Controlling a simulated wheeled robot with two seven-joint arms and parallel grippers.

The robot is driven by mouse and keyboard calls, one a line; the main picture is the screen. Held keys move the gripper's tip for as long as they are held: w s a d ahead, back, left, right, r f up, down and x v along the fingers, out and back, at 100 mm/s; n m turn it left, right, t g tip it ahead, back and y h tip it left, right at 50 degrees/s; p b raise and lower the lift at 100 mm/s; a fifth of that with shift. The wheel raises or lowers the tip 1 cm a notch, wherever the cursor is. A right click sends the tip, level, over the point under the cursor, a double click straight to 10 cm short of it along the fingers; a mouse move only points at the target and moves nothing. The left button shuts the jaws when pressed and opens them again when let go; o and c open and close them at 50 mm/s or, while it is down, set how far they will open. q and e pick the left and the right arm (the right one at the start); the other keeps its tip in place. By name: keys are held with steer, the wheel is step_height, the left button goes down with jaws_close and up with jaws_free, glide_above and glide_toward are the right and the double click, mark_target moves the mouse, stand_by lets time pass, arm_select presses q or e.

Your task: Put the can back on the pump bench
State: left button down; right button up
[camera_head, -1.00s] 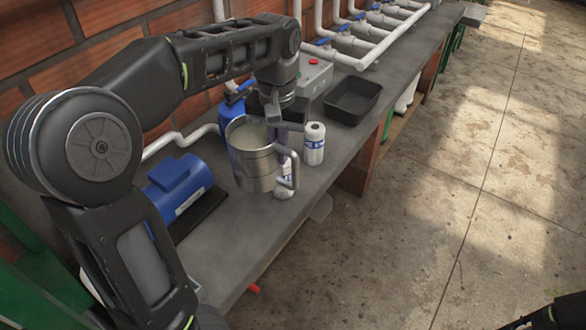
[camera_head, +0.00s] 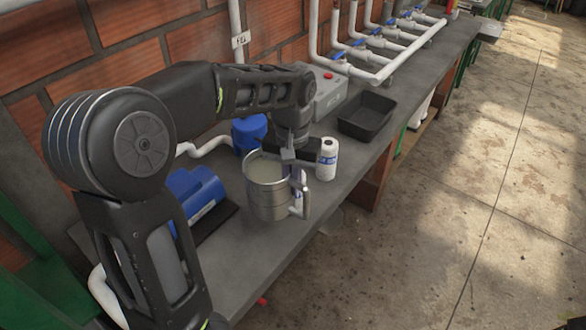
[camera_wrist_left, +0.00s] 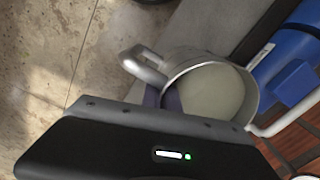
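The can is a steel jug (camera_head: 264,195) with a side handle and pale liquid inside. It is upright over the front part of the pump bench (camera_head: 243,255), between the blue motor and a white bottle. I cannot tell whether its base touches the bench. My left gripper (camera_head: 293,165) is above the handle side of the can and appears shut on it; the fingertips are partly hidden. In the left wrist view the can (camera_wrist_left: 215,92) is just beyond the gripper body, its handle to the left. My right gripper is not in view.
A blue motor (camera_head: 194,192) stands left of the can. A white bottle (camera_head: 327,160) stands close on its right, and another blue-and-white item shows partly behind the handle. A black tray (camera_head: 366,117), grey control box (camera_head: 329,97) and valved pipes (camera_head: 385,72) are farther along the bench.

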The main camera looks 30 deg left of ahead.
mark_target(292, 205)
arm_select(q)
step_height(292, 205, down, 8)
steer(key=shift+r, duration=0.2)
steer(key=shift+f, duration=0.1)
steer(key=shift+f+p, duration=0.3)
steer(key=shift+f, duration=1.55)
steer(key=c, duration=1.6)
jaws_free()
steer(key=shift+r, duration=0.1)
